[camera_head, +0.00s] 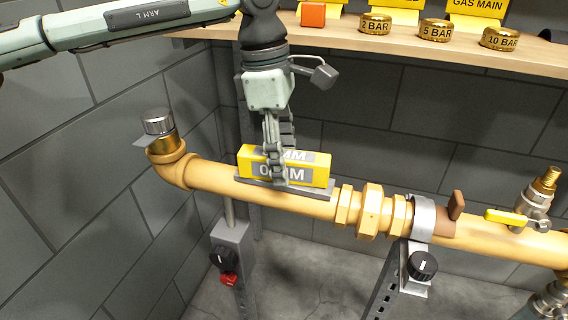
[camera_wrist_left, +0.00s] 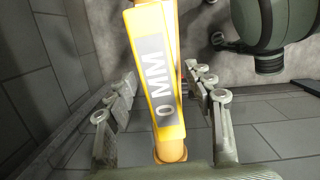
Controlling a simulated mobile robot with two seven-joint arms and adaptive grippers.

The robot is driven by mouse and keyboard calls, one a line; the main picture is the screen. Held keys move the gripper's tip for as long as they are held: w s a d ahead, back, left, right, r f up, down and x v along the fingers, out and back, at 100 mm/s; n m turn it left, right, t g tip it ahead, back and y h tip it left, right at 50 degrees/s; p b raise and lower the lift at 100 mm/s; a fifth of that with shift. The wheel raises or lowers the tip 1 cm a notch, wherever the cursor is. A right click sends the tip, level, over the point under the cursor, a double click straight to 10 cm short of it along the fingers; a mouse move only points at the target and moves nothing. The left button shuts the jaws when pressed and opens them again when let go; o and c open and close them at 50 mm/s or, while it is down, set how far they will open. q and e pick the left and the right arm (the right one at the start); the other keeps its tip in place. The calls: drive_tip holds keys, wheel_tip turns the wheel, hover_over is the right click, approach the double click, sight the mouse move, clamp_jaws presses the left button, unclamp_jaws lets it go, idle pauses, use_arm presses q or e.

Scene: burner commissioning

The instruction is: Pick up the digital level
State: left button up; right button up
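The digital level (camera_head: 316,168) is a yellow box with a grey display reading 0 MM. It sits on a grey base plate (camera_head: 325,190) on top of the horizontal yellow pipe. My left gripper (camera_head: 282,172) points down over its middle, one finger in front and one behind. In the left wrist view the level (camera_wrist_left: 153,88) lies between the open fingers of the left gripper (camera_wrist_left: 160,76). The fingertips are close to its sides; firm contact cannot be made out. My right gripper is in neither view.
The yellow pipe (camera_head: 215,181) runs across, with a capped elbow (camera_head: 160,125) at left, a union (camera_head: 370,212) and a yellow-handled valve (camera_head: 515,216) at right. A wooden shelf (camera_head: 405,50) with brass rings is behind. A switch box (camera_head: 231,243) stands below the pipe.

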use_arm(q)
clamp_jaws()
